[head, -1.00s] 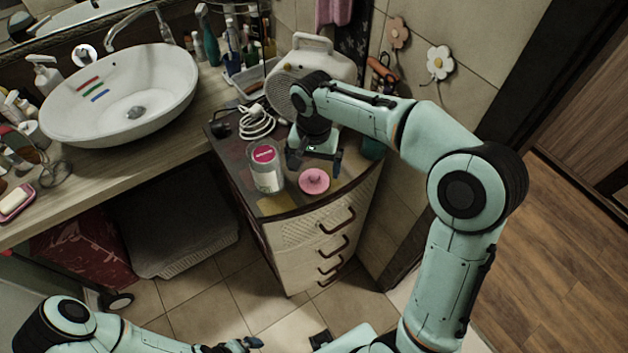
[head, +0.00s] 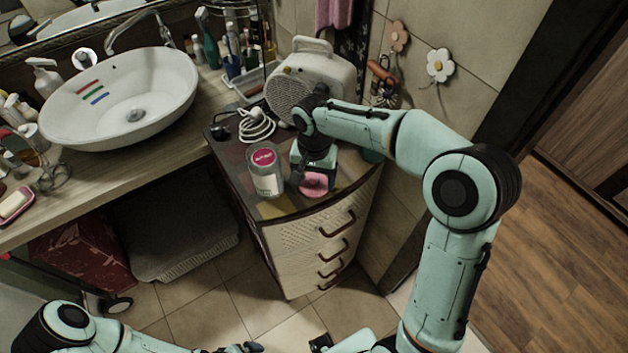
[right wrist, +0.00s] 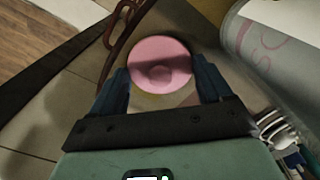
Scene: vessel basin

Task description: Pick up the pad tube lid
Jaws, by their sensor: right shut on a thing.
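The pad tube lid (head: 314,184) is a round pink disc with a small knob, at the front of the drawer cabinet's top. In the right wrist view the lid (right wrist: 160,64) sits between the two dark fingers (right wrist: 163,82). I cannot tell whether it is clear of the surface. The pad tube (head: 268,182), clear with a pink label, stands upright just left of the lid. My left gripper (head: 240,348) shows only partly at the bottom edge; its jaws are unclear.
A beige heater (head: 316,75) and a coiled white cord (head: 256,124) are behind on the cabinet (head: 310,243). A white basin (head: 120,95) stands on the wooden counter at left. The tiled floor in front is mostly clear.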

